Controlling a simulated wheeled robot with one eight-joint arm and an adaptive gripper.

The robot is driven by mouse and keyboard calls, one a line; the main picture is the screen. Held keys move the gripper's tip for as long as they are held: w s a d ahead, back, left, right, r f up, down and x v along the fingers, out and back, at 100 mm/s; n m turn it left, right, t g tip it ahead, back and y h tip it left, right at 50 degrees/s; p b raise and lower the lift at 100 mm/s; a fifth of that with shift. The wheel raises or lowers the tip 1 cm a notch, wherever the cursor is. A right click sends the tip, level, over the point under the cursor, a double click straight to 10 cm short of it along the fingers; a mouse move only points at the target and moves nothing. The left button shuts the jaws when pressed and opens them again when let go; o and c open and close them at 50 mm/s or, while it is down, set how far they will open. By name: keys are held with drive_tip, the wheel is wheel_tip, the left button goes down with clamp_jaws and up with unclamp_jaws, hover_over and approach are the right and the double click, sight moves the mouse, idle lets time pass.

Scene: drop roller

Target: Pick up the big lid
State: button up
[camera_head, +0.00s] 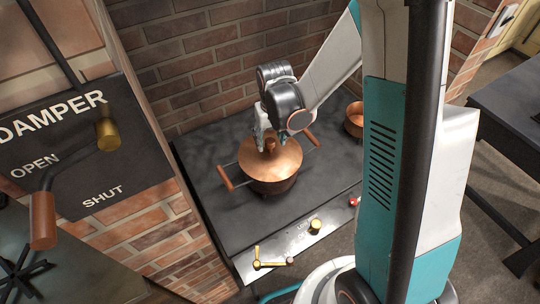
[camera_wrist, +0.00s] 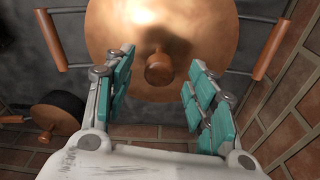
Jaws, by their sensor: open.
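The big lid (camera_head: 262,156) is a copper disc with a round knob, sitting on a copper pot (camera_head: 268,186) on the stove. The pot has two side handles with wooden grips. In the wrist view the lid (camera_wrist: 120,35) fills the upper middle, and its knob (camera_wrist: 159,69) shows just beyond and between my fingertips. My gripper (camera_wrist: 160,75) is open, with its teal-padded fingers on either side of the knob and not closed on it. In the head view my gripper (camera_head: 268,135) is above the lid and partly covers the knob.
A smaller copper pot (camera_head: 354,118) stands at the stove's right, partly behind my arm. A brick wall (camera_head: 215,60) rises close behind the stove (camera_head: 215,215). A damper panel (camera_head: 75,150) with a lever is at left. The stove's front left is clear.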

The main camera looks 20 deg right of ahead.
drive_tip(key=shift+w+f, duration=0.1)
drive_tip(key=shift+f, duration=0.5)
clamp_jaws()
drive_tip(key=shift+r, duration=0.15)
